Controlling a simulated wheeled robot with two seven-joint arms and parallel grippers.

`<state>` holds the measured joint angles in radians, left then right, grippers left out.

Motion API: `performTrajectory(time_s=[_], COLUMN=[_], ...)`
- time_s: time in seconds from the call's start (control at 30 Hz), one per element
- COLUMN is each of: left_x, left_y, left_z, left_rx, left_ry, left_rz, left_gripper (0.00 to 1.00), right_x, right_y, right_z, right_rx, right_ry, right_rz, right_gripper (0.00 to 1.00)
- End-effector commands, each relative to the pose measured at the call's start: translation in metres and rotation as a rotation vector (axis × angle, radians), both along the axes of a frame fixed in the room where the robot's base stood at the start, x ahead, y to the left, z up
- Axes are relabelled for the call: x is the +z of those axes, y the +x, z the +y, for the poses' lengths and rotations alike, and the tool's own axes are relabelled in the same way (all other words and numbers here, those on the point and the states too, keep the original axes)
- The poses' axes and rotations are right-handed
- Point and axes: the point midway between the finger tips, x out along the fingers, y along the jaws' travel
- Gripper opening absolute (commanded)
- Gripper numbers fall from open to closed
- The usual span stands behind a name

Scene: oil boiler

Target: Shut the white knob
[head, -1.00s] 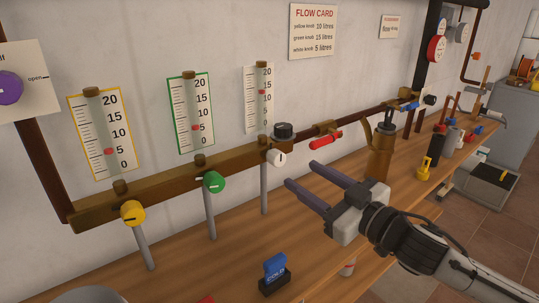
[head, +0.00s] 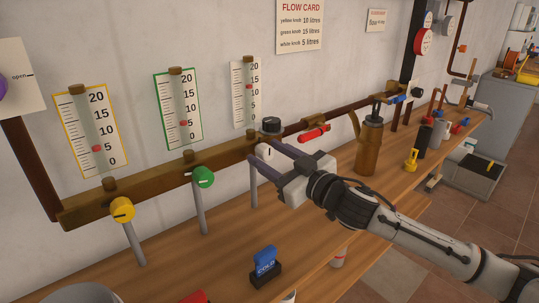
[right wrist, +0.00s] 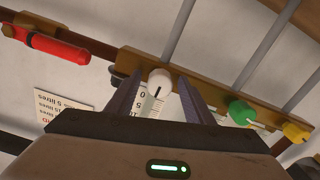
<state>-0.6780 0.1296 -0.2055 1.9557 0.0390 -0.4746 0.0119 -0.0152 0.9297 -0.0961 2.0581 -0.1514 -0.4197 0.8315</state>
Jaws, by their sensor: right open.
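The white knob (head: 269,153) is on the brown pipe below the rightmost gauge (head: 247,92), partly hidden by my right gripper (head: 261,149). A dark line on its face looks about upright in the head view. In the right wrist view the white knob (right wrist: 159,77) sits between the tips of my open right gripper (right wrist: 160,82), with a finger on each side. I cannot tell whether either finger touches it. The red marker on the rightmost gauge stands between 10 and 15. My left gripper is not in view.
The green knob (head: 203,177) and yellow knob (head: 122,210) lie left along the pipe. A red-handled valve (head: 314,133) and a brass can (head: 369,142) are to the right. A flow card (head: 299,25) hangs above.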

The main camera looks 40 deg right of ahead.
Motion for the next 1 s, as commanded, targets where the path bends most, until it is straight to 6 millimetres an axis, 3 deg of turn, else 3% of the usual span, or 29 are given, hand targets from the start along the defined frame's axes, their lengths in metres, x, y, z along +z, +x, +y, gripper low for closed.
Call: performTrajectory(time_s=[0.23, 0.47, 0.77, 1.0], left_x=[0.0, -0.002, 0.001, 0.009], left_y=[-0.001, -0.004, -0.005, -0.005], left_z=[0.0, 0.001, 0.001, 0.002], left_rx=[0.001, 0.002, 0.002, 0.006], left_ry=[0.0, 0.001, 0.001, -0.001], left_rz=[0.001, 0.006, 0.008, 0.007], left_gripper=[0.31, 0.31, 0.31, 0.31], right_x=[0.0, 0.0, 0.001, 0.002], right_y=[0.0, 0.0, 0.0, 0.0], right_z=[0.0, 0.0, 0.0, 0.0], right_rx=[0.0, 0.0, 0.0, 0.0], right_ry=[0.001, 0.001, -0.032, -0.16], right_rz=[0.0, 0.0, -0.002, -0.012], right_gripper=[0.46, 0.07, 0.06, 0.06])
